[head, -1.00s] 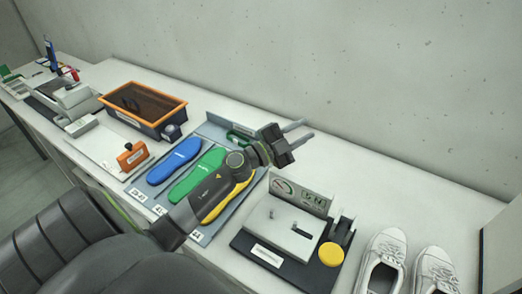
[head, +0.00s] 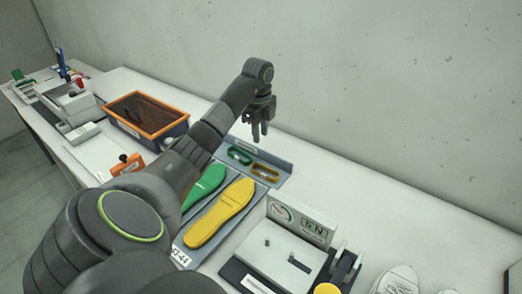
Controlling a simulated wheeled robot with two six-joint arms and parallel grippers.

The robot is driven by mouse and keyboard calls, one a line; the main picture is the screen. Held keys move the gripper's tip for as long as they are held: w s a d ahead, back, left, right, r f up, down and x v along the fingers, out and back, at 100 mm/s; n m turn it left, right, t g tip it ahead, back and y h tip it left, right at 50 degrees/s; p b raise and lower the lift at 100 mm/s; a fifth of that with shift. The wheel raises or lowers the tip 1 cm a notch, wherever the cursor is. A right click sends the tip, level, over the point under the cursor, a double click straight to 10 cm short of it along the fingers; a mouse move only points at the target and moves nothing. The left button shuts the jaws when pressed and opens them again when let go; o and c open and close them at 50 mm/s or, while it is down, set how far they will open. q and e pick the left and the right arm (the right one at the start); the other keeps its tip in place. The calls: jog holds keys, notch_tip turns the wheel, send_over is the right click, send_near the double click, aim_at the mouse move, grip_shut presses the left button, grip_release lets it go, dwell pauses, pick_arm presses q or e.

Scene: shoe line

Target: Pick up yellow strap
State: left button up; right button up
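The yellow strap (head: 266,173) is a small amber-yellow loop lying on the raised back strip of the grey insole tray, in the head view. A green loop (head: 239,155) lies just left of it. My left gripper (head: 259,137) hangs above and behind the loops, fingers pointing down, with a narrow gap between them and nothing held. It appears apart from the strap. My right gripper is not in view.
A yellow insole (head: 220,213) and a partly hidden green insole (head: 205,183) lie in the tray. A gauge fixture (head: 297,222) stands to the right, with white shoes (head: 398,281) beyond. An orange-rimmed bin (head: 180,124) is left. The wall rises behind the table.

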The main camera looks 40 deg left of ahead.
pick_arm(q)
jog(key=b, duration=1.2)
send_near(260, 167)
jog(key=s+d+f, duration=0.2)
jog(key=s+d, duration=0.1)
jog(key=shift+s, duration=0.2)
notch_tip(260, 167, down, 3)
jog(key=b, duration=0.3)
jog(key=shift+w+f, duration=0.15)
jog(key=shift+f, duration=0.35)
jog(key=shift+w+f, duration=0.1)
jog(key=shift+f, duration=0.5)
grip_shut()
